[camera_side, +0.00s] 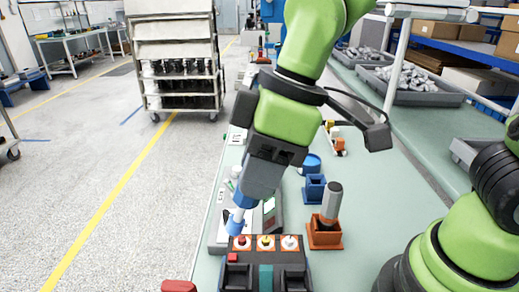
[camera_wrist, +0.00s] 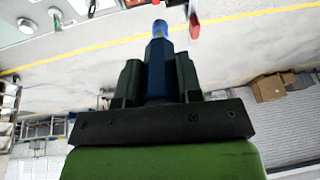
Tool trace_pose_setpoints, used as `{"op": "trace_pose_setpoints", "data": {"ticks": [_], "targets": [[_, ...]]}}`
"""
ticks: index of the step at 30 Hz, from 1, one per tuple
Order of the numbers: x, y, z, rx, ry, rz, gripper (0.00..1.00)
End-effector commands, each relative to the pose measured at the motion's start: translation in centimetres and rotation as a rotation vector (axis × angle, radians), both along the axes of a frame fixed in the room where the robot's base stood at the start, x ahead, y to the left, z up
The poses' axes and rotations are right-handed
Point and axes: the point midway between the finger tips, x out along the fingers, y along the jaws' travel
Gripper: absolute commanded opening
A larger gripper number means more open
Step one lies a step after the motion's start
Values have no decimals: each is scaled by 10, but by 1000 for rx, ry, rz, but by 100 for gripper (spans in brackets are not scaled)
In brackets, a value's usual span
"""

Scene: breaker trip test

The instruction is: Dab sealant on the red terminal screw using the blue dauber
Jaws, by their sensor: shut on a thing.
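My gripper (camera_side: 243,200) is shut on the blue dauber (camera_side: 235,223), which points down, slightly tilted. In the wrist view the blue dauber (camera_wrist: 158,55) sits between the two fingers of my gripper (camera_wrist: 158,75). The breaker block (camera_side: 265,262) stands at the bottom centre of the side view, with a row of three terminal screws on orange and pale tiles. The red terminal screw (camera_side: 241,241) is the leftmost. The dauber's lower end is just above or at it; I cannot tell whether they touch.
An orange holder (camera_side: 325,240) with a grey-handled tool (camera_side: 331,203) stands right of the block. A blue holder (camera_side: 313,188) and a blue round container (camera_side: 310,163) stand behind it. A red object (camera_side: 179,287) is at the bottom left. The green bench top to the right is partly clear.

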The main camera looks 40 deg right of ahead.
Motion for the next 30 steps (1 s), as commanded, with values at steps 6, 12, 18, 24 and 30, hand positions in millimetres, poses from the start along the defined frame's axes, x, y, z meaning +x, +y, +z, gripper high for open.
{"op": "trace_pose_setpoints", "data": {"ticks": [6, 12, 18, 24, 30], "targets": [[0, 0, -21, -1, 3, 0, 9], [0, 0, -39, 0, 4, 0, 9], [6, -4, -61, 13, 7, -1, 9], [1, 2, -59, 14, 2, 12, 9], [10, -7, -60, 14, 3, 4, 9]]}}
